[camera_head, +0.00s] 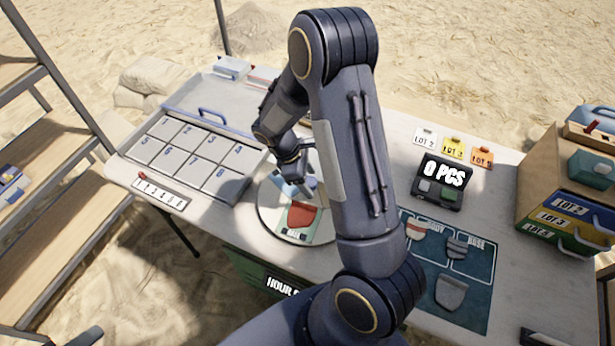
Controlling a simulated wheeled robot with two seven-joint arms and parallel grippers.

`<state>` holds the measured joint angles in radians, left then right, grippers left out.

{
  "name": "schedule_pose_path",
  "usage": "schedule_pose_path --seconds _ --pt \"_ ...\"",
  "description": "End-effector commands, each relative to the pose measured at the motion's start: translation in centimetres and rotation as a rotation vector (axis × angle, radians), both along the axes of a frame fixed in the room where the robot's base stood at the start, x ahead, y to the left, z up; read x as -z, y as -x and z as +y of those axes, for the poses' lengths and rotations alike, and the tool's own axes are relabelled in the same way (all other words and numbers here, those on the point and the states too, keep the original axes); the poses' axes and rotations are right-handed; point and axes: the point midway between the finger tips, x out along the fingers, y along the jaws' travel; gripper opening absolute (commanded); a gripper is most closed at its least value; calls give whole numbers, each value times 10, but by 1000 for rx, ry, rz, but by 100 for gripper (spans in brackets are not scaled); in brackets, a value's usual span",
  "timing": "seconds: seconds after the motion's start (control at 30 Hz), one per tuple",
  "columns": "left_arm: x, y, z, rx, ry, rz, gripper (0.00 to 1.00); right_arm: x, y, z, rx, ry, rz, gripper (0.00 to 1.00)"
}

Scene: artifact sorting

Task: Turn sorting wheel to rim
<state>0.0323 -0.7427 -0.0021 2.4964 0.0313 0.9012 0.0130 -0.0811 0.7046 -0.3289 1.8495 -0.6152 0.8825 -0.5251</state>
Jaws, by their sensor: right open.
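The sorting wheel (268,212) is a pale round disc lying on the table, left of my right arm. My right gripper (298,182) is open, pointing down over the back part of the wheel. I cannot tell whether its fingers touch the wheel. My right arm hides the wheel's right edge.
A numbered grid tray (199,158) lies left of the wheel. A counter reading 0 PCS (441,182) and a blue mat with sherds (473,262) are to the right. LOT drawers (566,205) stand at the right edge. Shelves (45,200) stand at far left.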

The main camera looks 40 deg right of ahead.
Motion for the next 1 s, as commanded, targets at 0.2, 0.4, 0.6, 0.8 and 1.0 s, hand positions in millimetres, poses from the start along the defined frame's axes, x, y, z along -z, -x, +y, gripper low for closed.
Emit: schedule_pose_path --seconds 0.2,0.4,0.6,0.8,1.0 --pt "0 0 0 0 0 0 59 0 0 0 0 0 0 49" --pt "0 0 0 0 0 0 59 0 0 0 0 0 0 23" --pt "0 0 0 0 0 0 59 0 0 0 0 0 0 0" --pt "0 0 0 0 0 0 59 0 0 0 7 0 0 0" --pt "1 0 0 0 0 0 59 0 -1 0 43 0 0 0"
